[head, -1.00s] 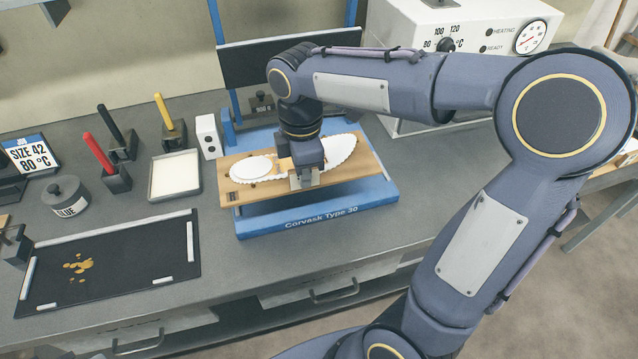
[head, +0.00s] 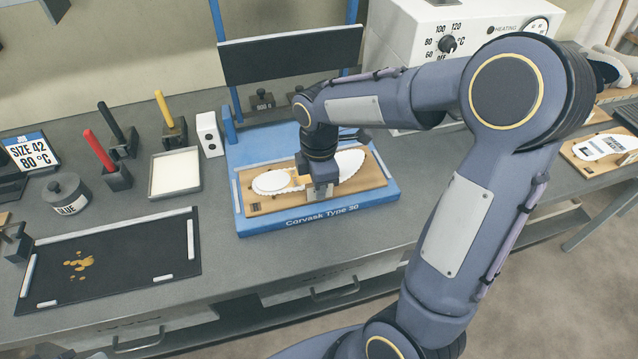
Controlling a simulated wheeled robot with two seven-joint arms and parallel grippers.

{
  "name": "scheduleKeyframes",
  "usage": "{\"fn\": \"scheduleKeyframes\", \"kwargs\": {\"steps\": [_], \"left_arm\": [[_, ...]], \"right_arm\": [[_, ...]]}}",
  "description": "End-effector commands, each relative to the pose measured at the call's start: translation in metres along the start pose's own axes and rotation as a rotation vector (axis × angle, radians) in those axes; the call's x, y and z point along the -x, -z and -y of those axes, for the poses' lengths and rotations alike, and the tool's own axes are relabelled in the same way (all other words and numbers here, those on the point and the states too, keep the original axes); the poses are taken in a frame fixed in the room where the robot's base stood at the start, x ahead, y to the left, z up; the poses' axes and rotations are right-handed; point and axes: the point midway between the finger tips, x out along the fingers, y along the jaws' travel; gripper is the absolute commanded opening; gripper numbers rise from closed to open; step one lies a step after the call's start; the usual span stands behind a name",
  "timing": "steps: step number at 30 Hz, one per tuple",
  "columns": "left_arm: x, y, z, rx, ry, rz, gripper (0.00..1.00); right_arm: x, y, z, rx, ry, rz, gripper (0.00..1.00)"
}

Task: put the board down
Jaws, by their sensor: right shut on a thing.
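A wooden board (head: 258,206) with a white insole (head: 272,182) on it lies on or just over the blue Corvask Type 30 base (head: 262,226). A thin gap under the board cannot be ruled out. My right gripper (head: 322,192) points down at the middle of the board and is shut on it. The gripper and arm hide part of the insole's middle. My left gripper is not in view.
A black panel (head: 292,55) stands behind the base between blue posts. A white heater (head: 410,30) is at the back. A black mat (head: 130,262) with yellow stains lies at the left front. Another board with an insole (head: 590,150) lies at the far right.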

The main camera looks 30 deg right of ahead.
Motion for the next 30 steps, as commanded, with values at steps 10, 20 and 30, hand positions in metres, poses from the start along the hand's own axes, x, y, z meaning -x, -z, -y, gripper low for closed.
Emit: {"fn": "scheduleKeyframes", "kwargs": {"steps": [10, 20, 30], "left_arm": [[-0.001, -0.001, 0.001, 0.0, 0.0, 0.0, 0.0], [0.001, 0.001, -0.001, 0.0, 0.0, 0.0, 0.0], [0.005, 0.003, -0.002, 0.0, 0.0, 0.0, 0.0]], "right_arm": [[-0.002, 0.0, 0.0, 0.0, 0.0, 0.0, 0.34], [0.01, 0.0, -0.001, -0.001, -0.004, -0.001, 0.34], [0.081, 0.001, -0.001, 0.0, -0.006, -0.002, 0.34]]}}
